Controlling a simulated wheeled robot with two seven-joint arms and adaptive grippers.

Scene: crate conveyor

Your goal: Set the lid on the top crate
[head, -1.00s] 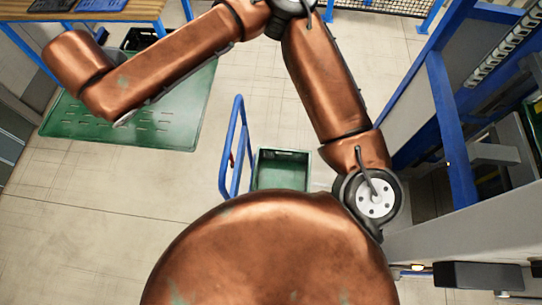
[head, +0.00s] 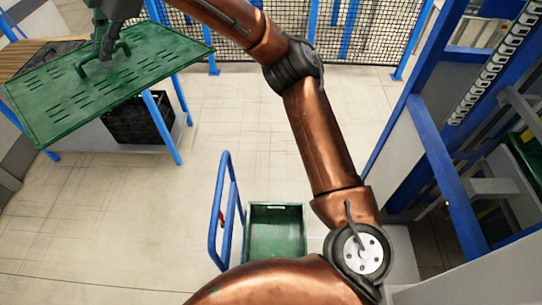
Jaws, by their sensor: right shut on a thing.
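A green slotted lid (head: 150,62) with a raised handle is in the upper left of the head view. My right gripper (head: 103,56) is shut on the lid's handle from above. The lid hangs tilted in the picture, overlapping a blue-legged table behind it. A green open crate (head: 275,252) stands at the lower middle, beside a blue cart handle. The crate's inside looks empty, and its lower part is hidden by my own body. The lid is well apart from this crate, to its upper left. My left gripper is not in view.
The blue cart handle (head: 228,210) rises at the crate's left. A black crate (head: 140,122) sits under the table at left. A blue-framed conveyor structure (head: 440,150) stands at right, with another green container (head: 524,165). The floor between is clear.

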